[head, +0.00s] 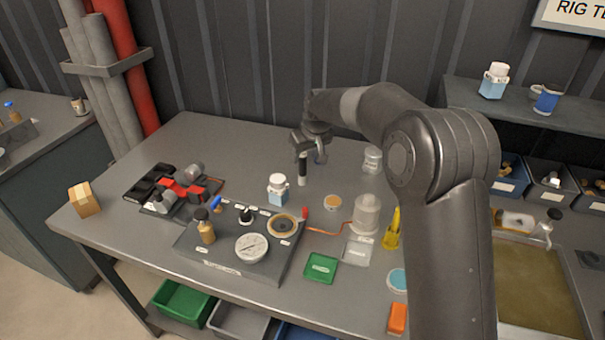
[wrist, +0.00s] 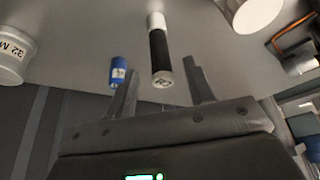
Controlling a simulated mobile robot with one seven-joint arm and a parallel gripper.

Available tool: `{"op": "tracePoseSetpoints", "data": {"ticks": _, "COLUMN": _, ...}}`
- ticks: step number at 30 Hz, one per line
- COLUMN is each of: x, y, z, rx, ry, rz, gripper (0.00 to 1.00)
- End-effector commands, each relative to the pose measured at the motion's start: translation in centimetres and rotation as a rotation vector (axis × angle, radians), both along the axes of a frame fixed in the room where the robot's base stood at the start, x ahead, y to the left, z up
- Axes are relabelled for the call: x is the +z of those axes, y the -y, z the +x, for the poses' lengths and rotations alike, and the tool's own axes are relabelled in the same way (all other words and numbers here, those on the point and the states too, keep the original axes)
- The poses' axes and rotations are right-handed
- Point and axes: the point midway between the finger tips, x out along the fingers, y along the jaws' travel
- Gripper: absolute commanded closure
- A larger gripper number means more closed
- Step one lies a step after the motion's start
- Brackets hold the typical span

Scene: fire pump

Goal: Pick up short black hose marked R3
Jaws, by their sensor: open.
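A short black hose (wrist: 159,50) shows in the middle of the wrist view, with a white section at its far end and a pale round near end. A small mark on that end is too blurred to read surely. The hose (head: 302,172) stands near the back middle of the table in the head view, apparently upright. My gripper (head: 309,145) is just above and beside it. In the wrist view my gripper (wrist: 160,72) has its fingers apart, one on each side of the hose's near end, with visible gaps. Contact is not visible.
A small blue cylinder (wrist: 118,73) lies near the left finger in the wrist view. A fitting panel (head: 228,258) is at front left.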

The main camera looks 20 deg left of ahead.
Motion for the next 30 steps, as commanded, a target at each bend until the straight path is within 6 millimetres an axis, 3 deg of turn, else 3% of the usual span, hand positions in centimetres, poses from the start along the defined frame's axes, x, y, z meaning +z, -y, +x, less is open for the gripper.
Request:
{"op": "tracePoseSetpoints", "data": {"ticks": 12, "x": -4.3, "y": -1.8, "z": 1.5, "rx": 0.000, "ry": -0.001, "rz": 0.000, "gripper": 0.51}}
{"op": "tracePoseSetpoints", "data": {"ticks": 19, "x": -4.5, "y": -1.9, "z": 1.6, "rx": 0.000, "ry": 0.001, "rz": 0.001, "gripper": 0.51}}
{"op": "tracePoseSetpoints", "data": {"ticks": 30, "x": -4.5, "y": -1.9, "z": 1.6, "rx": 0.000, "ry": 0.000, "rz": 0.000, "gripper": 0.81}}
